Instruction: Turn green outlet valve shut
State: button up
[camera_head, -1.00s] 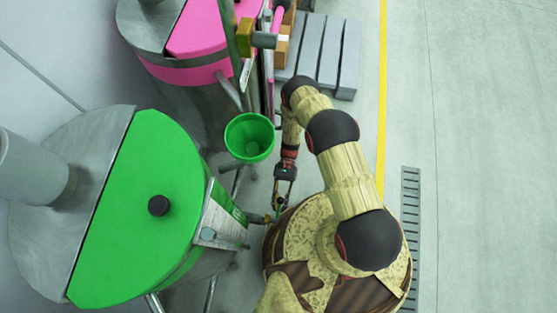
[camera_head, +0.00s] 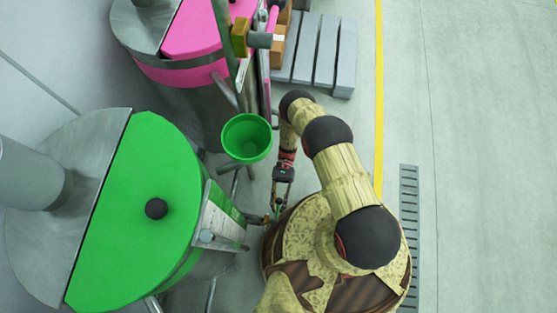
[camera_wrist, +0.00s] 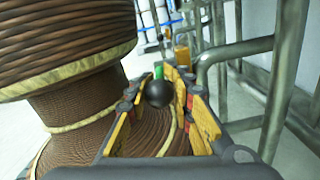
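The green-lidded drum (camera_head: 150,200) stands at the left in the head view. Its outlet valve (camera_head: 262,219) sticks out on the right side, low down and small. My gripper (camera_head: 279,203) points down at the valve's outer end; its two fingers look spread apart. In the wrist view a round black knob (camera_wrist: 159,93) lies between the fingers of my gripper (camera_wrist: 165,90), nearer the right finger. A bit of green (camera_wrist: 158,72) shows just behind the knob. Contact between knob and fingers cannot be told. The rest of the handle is hidden.
A green funnel (camera_head: 247,138) stands just left of my forearm. A pink-lidded drum (camera_head: 195,50) is behind it. Grey pipes (camera_wrist: 285,70) run close on the right in the wrist view. Open floor (camera_head: 480,150) lies to the right.

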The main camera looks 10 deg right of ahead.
jog(key=o, duration=0.4)
jog(key=shift+w+f, duration=0.1)
jog(key=shift+f, duration=0.1)
jog(key=v, duration=1.2)
jog(key=shift+r, duration=0.15)
